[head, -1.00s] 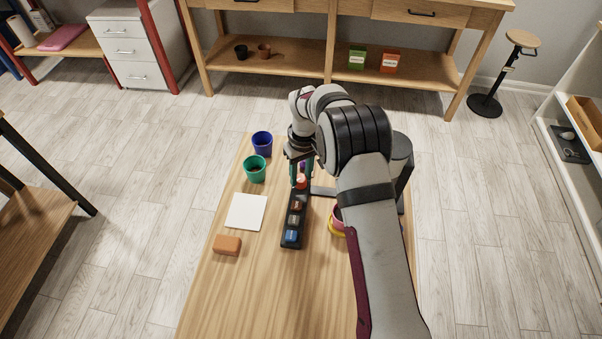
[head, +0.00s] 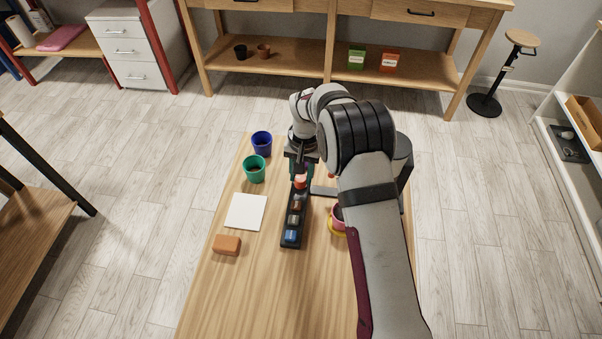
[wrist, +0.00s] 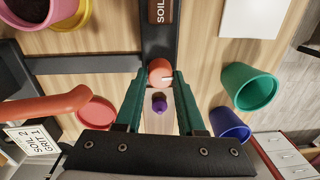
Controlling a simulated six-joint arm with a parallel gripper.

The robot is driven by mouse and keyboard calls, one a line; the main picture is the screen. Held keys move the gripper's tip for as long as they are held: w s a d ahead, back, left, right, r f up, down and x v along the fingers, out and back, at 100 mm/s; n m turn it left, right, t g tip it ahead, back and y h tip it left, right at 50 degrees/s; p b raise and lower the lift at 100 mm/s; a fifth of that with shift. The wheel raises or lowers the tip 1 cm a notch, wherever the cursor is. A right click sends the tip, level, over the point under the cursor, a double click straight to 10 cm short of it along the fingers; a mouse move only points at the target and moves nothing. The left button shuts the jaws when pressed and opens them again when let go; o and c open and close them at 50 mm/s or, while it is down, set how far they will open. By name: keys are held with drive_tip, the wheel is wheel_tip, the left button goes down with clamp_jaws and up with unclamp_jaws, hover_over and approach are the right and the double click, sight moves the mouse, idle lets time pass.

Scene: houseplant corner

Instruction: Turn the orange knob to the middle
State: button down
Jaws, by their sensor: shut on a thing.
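The orange knob (head: 300,182) sits at the far end of a dark narrow panel (head: 284,240) on the table. In the wrist view the knob (wrist: 159,72) is round, with a small pale mark at its right side. My gripper (wrist: 160,78) has its two green fingers on either side of the knob, shut on it. In the head view my gripper (head: 301,178) stands over the panel's far end, and my arm hides part of the table to the right.
Blue (head: 261,140) and green (head: 254,172) pots, a white sheet (head: 246,212) and an orange-brown block (head: 227,245) lie left of the panel. A pink pot (head: 338,217) stands right. In the wrist view, a small purple thing (wrist: 159,103) and a red-orange spout (wrist: 45,106) are near my gripper.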

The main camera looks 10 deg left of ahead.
sight(304, 178)
drive_tip(key=shift+m, duration=0.4)
drive_tip(key=c, duration=0.5)
unclamp_jaws()
drive_tip(key=r, duration=1.6)
drive_tip(key=shift+s+d, duration=0.1)
drive_tip(key=shift+d, duration=0.25)
drive_tip(key=shift+f, duration=0.1)
